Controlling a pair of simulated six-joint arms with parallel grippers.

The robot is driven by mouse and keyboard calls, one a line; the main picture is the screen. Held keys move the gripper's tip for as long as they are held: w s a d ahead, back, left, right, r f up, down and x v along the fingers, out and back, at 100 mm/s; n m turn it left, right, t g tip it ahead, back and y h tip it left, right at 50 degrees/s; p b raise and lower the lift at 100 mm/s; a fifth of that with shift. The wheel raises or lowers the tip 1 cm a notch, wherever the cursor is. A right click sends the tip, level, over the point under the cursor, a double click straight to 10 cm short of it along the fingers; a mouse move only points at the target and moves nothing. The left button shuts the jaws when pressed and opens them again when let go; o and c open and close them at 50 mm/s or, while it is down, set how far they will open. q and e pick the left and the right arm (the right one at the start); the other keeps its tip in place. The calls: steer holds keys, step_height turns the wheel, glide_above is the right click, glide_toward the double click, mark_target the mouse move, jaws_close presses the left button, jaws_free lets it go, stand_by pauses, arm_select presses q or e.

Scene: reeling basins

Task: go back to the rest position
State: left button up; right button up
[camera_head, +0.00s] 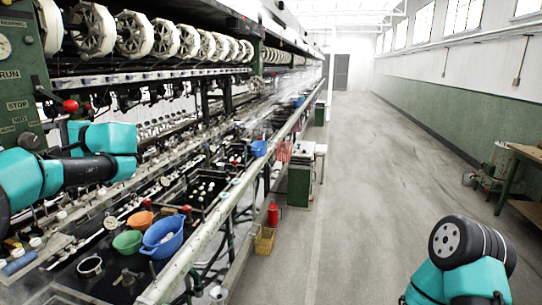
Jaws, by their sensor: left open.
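My left arm comes in from the left edge, teal and black, and is folded above the near end of the reeling bench (205,245). My left gripper (66,148) shows only as a small dark part beside the arm's teal end, in front of the green machine panel. Its fingers are hard to make out. I see nothing held there. My right arm shows at the bottom right as teal links with a black, wheel-like joint, over the open floor. My right gripper is outside the picture.
A blue basin (162,238), a green bowl (128,241) and an orange bowl (140,219) stand on the bench below my left arm. White reels (135,35) line the machine above. A yellow basket (265,240) stands on the floor. The aisle (350,190) is clear.

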mark_target(34, 141)
arm_select(q)
steer(key=shift+s+a, duration=0.15)
steer(key=shift+a, duration=1.3)
steer(key=shift+d, duration=0.1)
steer(key=w+d, duration=0.2)
steer(key=d, duration=1.3)
steer(key=a, duration=0.5)
steer(key=s+a, duration=0.1)
steer(key=a, duration=0.5)
steer(key=s+a, duration=0.1)
steer(key=a, duration=0.5)
steer(key=shift+s, duration=0.2)
steer(key=shift+a, duration=0.2)
steer(key=n+h, duration=0.1)
steer(key=n, duration=0.3)
steer(key=shift+r+t, duration=0.1)
steer(key=shift+t, duration=0.3)
steer(key=shift+n+t+h, duration=0.4)
steer(key=shift+n+h, duration=0.1)
steer(key=shift+n, duration=1)
steer(key=shift+d, duration=0.1)
